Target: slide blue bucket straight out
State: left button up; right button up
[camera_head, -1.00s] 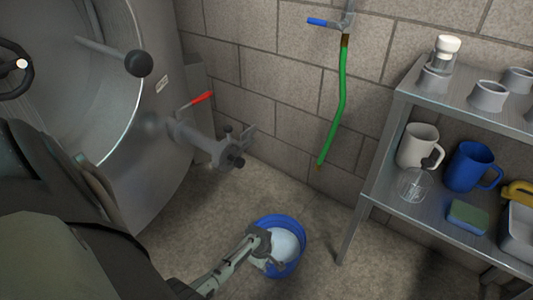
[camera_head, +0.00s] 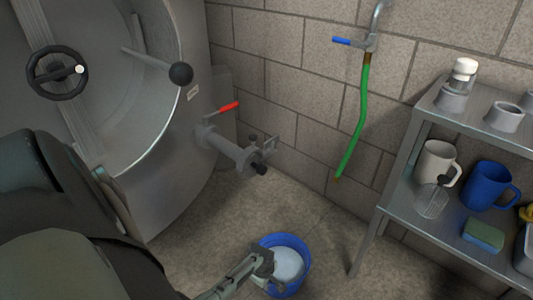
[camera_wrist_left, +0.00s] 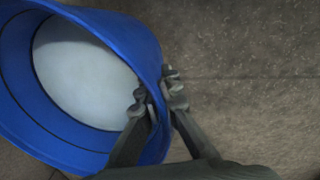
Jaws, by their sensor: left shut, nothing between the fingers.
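The blue bucket (camera_head: 306,265) stands on the floor at the bottom middle of the head view, below the tank valve, with pale, whitish contents. In the left wrist view the bucket (camera_wrist_left: 122,32) fills the left side. My left gripper (camera_head: 268,266) is at the left part of its rim in the head view. In the wrist view the gripper (camera_wrist_left: 158,92) overlaps the rim, its fingers shut with nothing held between them. Whether the fingers touch the rim is hard to tell. My right gripper is not in view.
A steel tank (camera_head: 170,190) with a valve (camera_head: 232,150) and red lever stands at left. A green hose (camera_head: 357,125) hangs on the block wall. A metal shelf (camera_head: 400,205) with mugs stands at right, its leg near the bucket. Bare floor surrounds the bucket.

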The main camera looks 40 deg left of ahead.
pick_arm(q)
jog(key=o, duration=0.6)
jog(key=r, duration=0.4)
jog(key=s+r, duration=0.1)
jog(key=r, duration=0.7)
jog(key=shift+s+d, duration=0.1)
jog(key=shift+s, duration=0.15)
